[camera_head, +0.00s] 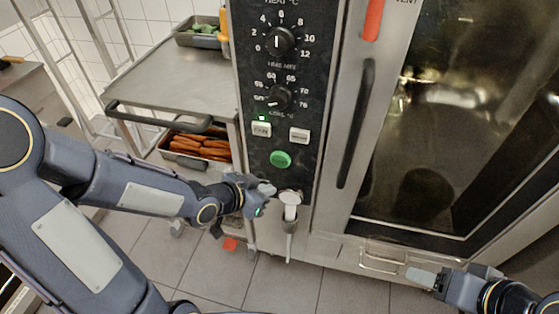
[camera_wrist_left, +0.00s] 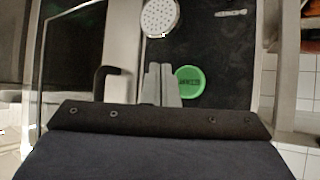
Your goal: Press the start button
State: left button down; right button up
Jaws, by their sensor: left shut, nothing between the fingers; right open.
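The green round start button (camera_head: 281,159) sits low on the black control panel of the oven, below two white rectangular buttons. In the left wrist view the green button (camera_wrist_left: 190,82) is just right of the fingertips and has dark lettering too small to read. My left gripper (camera_head: 268,189) is shut and empty, below and slightly left of the button in the head view. Its fingers also show in the left wrist view (camera_wrist_left: 159,70); I cannot tell whether they touch the panel. My right gripper (camera_head: 424,277) is open and empty at the lower right, in front of the oven's base.
A white spray head (camera_head: 289,198) hangs just below the button, close to my left gripper. A vertical door handle (camera_head: 356,125) stands to the right. A steel trolley (camera_head: 165,80) with a tray of sausage-like food (camera_head: 203,147) is at the left.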

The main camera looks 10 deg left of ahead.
pick_arm(q)
send_near(283, 166)
jog(key=shift+s+d+f+x, duration=0.1)
jog(key=shift+s+x, duration=0.05)
jog(key=shift+x, duration=0.7)
jog(key=shift+s+d+f+x, duration=0.1)
jog(key=shift+x, duration=0.7)
jog(key=shift+s+d+f+x, duration=0.1)
jog(key=shift+s+x, duration=0.05)
jog(key=shift+x, duration=0.7)
jog(key=shift+w, duration=0.4)
jog(key=shift+w, duration=0.4)
dwell(0.4)
jog(key=shift+s, duration=0.8)
jog(key=shift+s+a, duration=0.15)
jog(key=shift+s, duration=2.35)
